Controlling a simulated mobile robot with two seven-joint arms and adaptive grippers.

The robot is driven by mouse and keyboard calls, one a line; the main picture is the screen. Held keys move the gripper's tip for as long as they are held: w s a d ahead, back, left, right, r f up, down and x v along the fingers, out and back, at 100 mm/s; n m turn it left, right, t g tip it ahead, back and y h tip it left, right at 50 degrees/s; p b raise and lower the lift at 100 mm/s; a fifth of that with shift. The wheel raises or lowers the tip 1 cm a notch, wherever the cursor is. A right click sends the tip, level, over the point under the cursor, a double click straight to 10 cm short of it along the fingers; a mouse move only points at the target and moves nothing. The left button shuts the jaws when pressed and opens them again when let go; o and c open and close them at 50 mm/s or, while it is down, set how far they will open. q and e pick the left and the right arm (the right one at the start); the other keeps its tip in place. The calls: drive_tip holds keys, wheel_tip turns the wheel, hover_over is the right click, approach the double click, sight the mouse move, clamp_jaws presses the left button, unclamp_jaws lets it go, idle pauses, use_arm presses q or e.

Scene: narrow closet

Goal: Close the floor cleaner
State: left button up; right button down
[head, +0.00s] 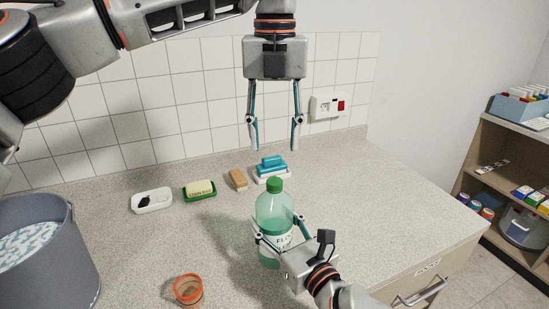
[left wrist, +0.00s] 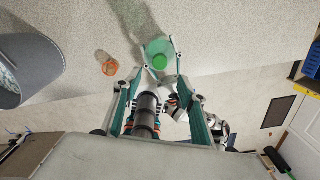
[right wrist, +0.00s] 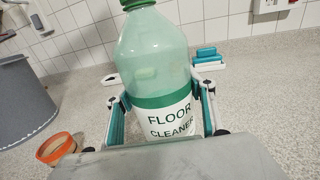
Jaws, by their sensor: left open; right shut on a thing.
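The floor cleaner is a translucent green bottle (head: 272,212) standing upright on the counter. Its green cap (head: 275,185) sits on top of the neck; whether it is tight cannot be told. The label reads "FLOOR CLEANER" on the bottle in the right wrist view (right wrist: 155,65). My right gripper (head: 278,234) is shut around the bottle's body. My left gripper (head: 273,138) is open and empty, pointing down, above the bottle. In the left wrist view, the cap (left wrist: 159,61) shows near the left fingertips.
An orange cup (head: 188,290) and a grey bucket (head: 75,255) stand to the left. The counter's right side is clear.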

use_arm(q)
drive_tip(key=shift+r, duration=1.55)
use_arm(e)
drive_tip(key=c, duration=0.7)
unclamp_jaws()
drive_tip(key=shift+c, duration=0.2)
drive_tip(key=v, duration=1.2)
drive_tip(key=shift+s, duration=0.1)
